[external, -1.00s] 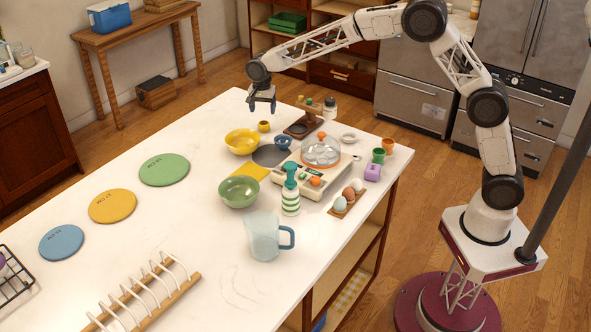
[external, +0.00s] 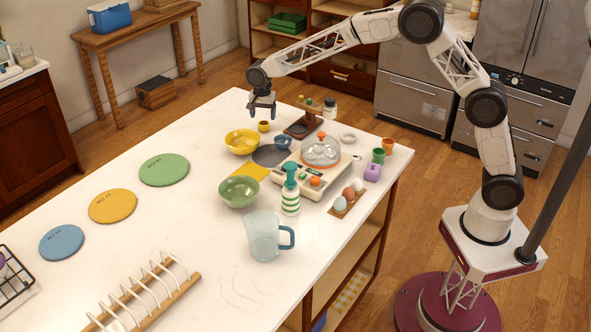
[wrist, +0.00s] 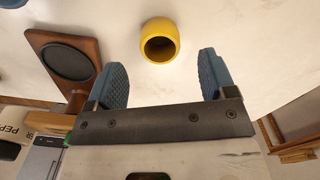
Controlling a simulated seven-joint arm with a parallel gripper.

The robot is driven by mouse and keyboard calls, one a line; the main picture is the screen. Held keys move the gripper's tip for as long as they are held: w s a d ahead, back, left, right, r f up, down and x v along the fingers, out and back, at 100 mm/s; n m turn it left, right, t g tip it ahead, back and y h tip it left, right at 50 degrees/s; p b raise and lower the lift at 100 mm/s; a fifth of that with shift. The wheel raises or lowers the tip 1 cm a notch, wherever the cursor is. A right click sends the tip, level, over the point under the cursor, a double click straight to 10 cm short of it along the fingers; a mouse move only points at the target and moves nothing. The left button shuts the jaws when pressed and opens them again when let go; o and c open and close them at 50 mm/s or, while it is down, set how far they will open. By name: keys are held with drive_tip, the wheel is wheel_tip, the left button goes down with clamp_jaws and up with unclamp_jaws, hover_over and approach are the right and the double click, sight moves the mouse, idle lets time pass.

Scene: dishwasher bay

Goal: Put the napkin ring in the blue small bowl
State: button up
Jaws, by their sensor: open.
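A small round yellow piece with a dark hollow opening (external: 263,126), which looks like the napkin ring, stands on the white counter. In the wrist view the yellow piece (wrist: 159,41) lies beyond and between my fingertips, touching neither. My gripper (external: 262,112) is open and empty, pointing down above it. Its two blue-padded fingers (wrist: 164,75) are spread wide. The blue small bowl (external: 283,142) sits on the counter to the right and nearer the camera, next to a dark round mat. A blue edge in the wrist view's top left corner (wrist: 12,3) is probably this bowl.
A yellow bowl (external: 242,141) stands left of the blue one. A brown wooden stand with a dark round plate (external: 297,130) is close on the right, with small jars behind. A scale with a clear dome (external: 321,151) is nearer.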

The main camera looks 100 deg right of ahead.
sight(263, 124)
drive_tip(key=shift+f, duration=0.1)
drive_tip(key=shift+a+f, duration=0.1)
drive_tip(key=shift+f, duration=2.4)
drive_tip(key=c, duration=1)
drive_tip(key=shift+c, duration=0.2)
drive_tip(key=shift+r, duration=0.75)
wheel_tip(263, 124, up, 2)
drive_tip(key=shift+r, duration=0.15)
drive_tip(key=s+a, duration=0.2)
drive_tip(key=s, duration=0.2)
drive_tip(key=s+a, duration=0.3)
drive_tip(key=s, duration=0.2)
drive_tip(key=s+a+r, duration=0.1)
drive_tip(key=s+a, duration=0.2)
drive_tip(key=s, duration=0.1)
drive_tip(key=shift+s+a+r, duration=0.1)
drive_tip(key=shift+s+a, duration=0.05)
drive_tip(key=shift+s, duration=0.2)
